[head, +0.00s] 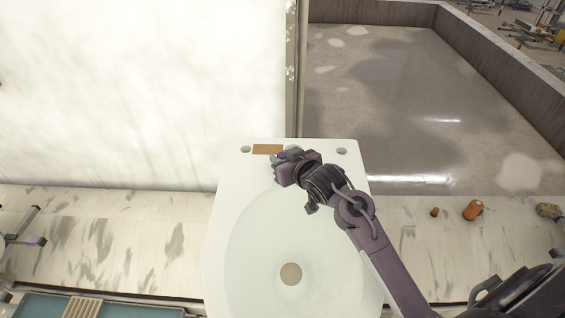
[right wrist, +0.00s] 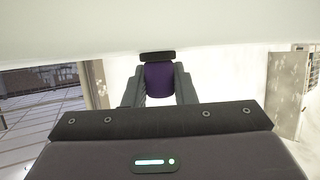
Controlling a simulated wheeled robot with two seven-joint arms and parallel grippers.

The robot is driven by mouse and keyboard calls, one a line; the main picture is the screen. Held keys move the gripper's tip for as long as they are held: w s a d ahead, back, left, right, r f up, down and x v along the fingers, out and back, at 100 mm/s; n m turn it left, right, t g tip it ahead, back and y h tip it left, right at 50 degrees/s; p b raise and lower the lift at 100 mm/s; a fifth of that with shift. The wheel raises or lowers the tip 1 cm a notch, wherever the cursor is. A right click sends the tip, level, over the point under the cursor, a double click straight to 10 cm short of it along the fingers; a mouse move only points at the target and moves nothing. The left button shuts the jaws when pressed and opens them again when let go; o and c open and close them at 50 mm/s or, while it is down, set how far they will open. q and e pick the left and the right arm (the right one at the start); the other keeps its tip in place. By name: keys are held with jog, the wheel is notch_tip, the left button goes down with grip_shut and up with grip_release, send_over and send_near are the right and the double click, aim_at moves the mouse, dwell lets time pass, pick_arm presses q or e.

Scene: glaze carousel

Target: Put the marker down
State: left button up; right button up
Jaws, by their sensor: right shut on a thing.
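My right gripper (head: 277,163) is over the far edge of a white panel with a round disc (head: 250,240). It is shut on the marker, a short purple piece (right wrist: 160,82) with a dark end, seen between the two fingers in the right wrist view. In the head view the gripper mostly hides the marker. The gripper is beside a tan rectangle (head: 268,149) on the panel. I cannot tell whether the marker touches the panel. I do not see my left gripper.
The panel has a round hole (head: 245,149) at the far left and another (head: 342,151) at the far right. A tan round spot (head: 290,273) marks the disc's middle. Orange cylinders (head: 473,210) stand on the ledge at right. A teal tray (head: 40,306) is at lower left.

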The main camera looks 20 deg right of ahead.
jog(key=shift+s+r, duration=0.15)
jog(key=o, duration=1)
jog(key=shift+f, duration=0.2)
jog(key=shift+c, duration=0.2)
jog(key=shift+r, duration=0.3)
jog(key=shift+s, duration=0.4)
jog(key=v, duration=1.1)
jog(key=shift+b, duration=0.4)
jog(key=shift+s+d+r, duration=0.1)
